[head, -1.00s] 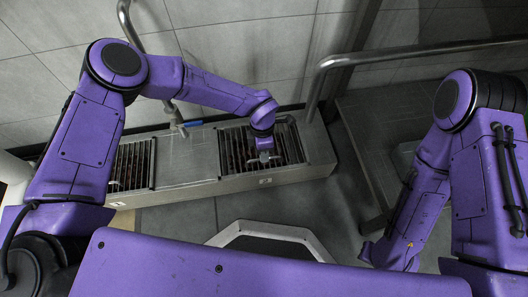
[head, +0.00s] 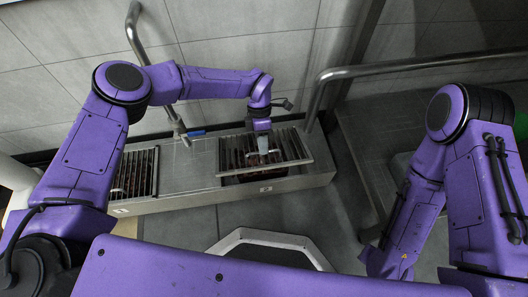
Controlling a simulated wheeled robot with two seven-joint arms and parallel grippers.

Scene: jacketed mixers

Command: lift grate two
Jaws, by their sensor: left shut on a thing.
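Grate two (head: 292,146) is a barred metal grate over the right opening of the long grey trough, above the small plate marked 2. Its front edge stands up off the trough, and a dark gap shows beneath it. My left gripper (head: 264,150) points down from above at the middle of the grate and is shut on it; the fingertips are small and partly lost against the bars. My right arm hangs at the right, and its gripper is hidden.
Grate one (head: 134,172) lies in the trough's left opening. A flat metal top (head: 183,165) with a blue-handled valve (head: 196,133) lies between the grates. A pipe rail (head: 420,63) runs at the right. A tiled wall stands behind. The floor before the trough is mostly clear.

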